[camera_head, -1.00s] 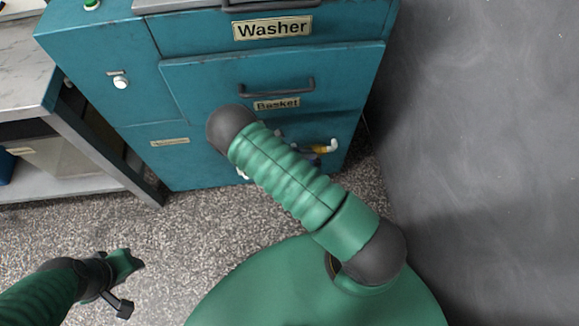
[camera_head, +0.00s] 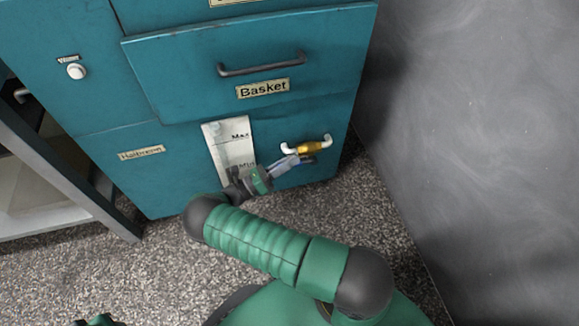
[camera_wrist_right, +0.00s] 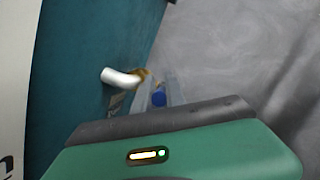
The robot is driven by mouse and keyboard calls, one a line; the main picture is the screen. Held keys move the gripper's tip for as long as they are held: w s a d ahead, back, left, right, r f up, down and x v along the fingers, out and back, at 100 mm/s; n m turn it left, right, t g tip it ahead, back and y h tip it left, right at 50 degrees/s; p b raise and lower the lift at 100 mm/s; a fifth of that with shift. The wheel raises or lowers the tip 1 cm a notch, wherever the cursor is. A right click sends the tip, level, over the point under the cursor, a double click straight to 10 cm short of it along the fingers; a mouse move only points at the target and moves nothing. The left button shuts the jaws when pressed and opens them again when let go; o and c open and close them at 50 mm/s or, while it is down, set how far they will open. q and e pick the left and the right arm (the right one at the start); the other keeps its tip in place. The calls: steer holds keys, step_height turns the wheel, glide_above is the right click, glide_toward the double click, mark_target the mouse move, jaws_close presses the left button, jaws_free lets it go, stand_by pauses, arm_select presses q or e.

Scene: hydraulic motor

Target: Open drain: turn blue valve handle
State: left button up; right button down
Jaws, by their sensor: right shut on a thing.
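The blue valve handle (camera_wrist_right: 158,98) shows as a small blue end between the pale fingers of my right gripper (camera_wrist_right: 165,90) in the right wrist view. In the head view my right gripper (camera_head: 290,162) is at the lower front of the teal cabinet, just below a white and yellow pipe fitting (camera_head: 308,147). It is shut on the handle, which the fingers mostly hide there. The fitting's white curved end (camera_wrist_right: 122,78) also shows in the wrist view. Only a small green and dark tip of my left gripper (camera_head: 98,321) shows at the bottom edge; its jaws cannot be made out.
The teal cabinet has a Basket drawer (camera_head: 240,85) with a dark handle above the fitting. A white level gauge (camera_head: 230,145) marked Max is left of my gripper. A grey wall (camera_head: 470,130) closes off the right. Speckled floor (camera_head: 130,275) is open in front.

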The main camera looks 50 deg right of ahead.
steer(key=shift+d+f+h+b, duration=0.2)
steer(key=shift+f+h+b, duration=0.1)
steer(key=shift+h+b, duration=0.25)
steer(key=c, duration=1.8)
jaws_free()
steer(key=o, duration=0.4)
steer(key=shift+d+f, duration=0.1)
steer(key=shift+d, duration=0.05)
steer(key=shift+a, duration=0.2)
